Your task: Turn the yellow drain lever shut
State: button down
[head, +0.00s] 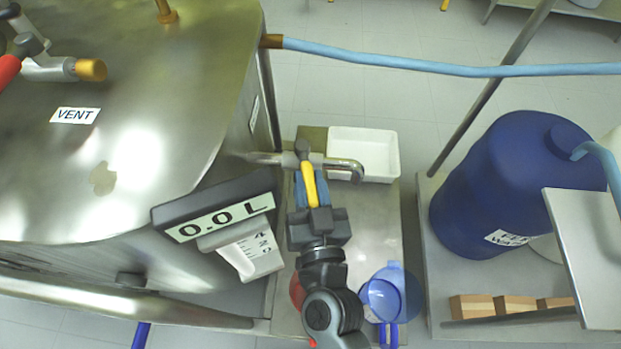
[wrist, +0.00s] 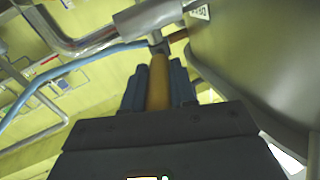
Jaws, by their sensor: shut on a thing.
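The yellow drain lever (head: 309,184) hangs from the valve on the metal drain pipe (head: 345,164) at the side of the steel tank. In the head view it points toward my arm, roughly across the pipe. My gripper (head: 307,190) is shut on the lever, with its blue fingers on either side. In the wrist view the lever (wrist: 158,85) stands between the blue fingers (wrist: 158,88) and runs up to the pipe. The fingers hide part of the lever.
A white tray (head: 382,150) stands under the pipe's outlet. A blue jug (head: 383,297) stands near my arm. A display reading 0.0 L (head: 218,216) is left of my gripper. A blue drum (head: 500,190) stands on the right. A blue hose (head: 420,64) crosses behind.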

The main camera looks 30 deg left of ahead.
dwell(0.4)
jog(key=c, duration=0.9)
grip_release()
jog(key=shift+f, duration=0.1)
jog(key=shift+s+d, duration=0.2)
jog(key=shift+s, duration=0.15)
jog(key=b+v, duration=0.1)
jog(key=v, duration=0.6)
jog(key=shift+b, duration=0.4)
